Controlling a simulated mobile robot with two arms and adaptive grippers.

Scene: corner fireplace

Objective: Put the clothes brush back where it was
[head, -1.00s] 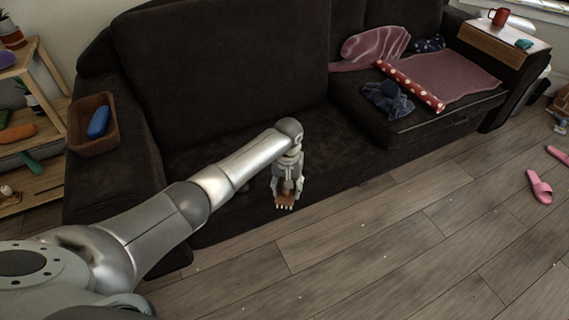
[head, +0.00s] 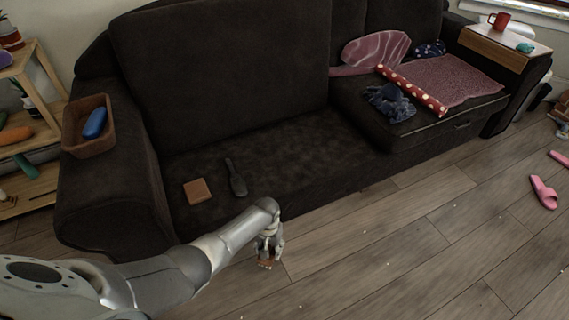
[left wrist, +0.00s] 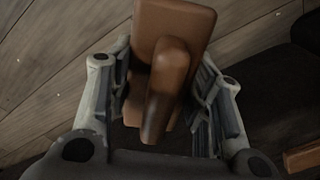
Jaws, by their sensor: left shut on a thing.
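My left gripper (head: 268,252) is shut on the clothes brush (head: 265,263), a brown piece that shows small under the fingers in the head view. In the left wrist view the brush (left wrist: 170,70) is a flat brown board with a raised, rounded grip between the two fingers. Its bristle side is hidden there. The gripper hangs in front of the sofa's front edge, over the wooden floor in the picture. My right gripper does not show.
On the dark sofa's left seat (head: 290,140) lie a tan square block (head: 197,191) and a dark paddle-shaped thing (head: 237,178). A brown basket (head: 75,148) with a blue item (head: 95,123) sits on the left armrest. The seat between paddle and clothes pile is clear.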

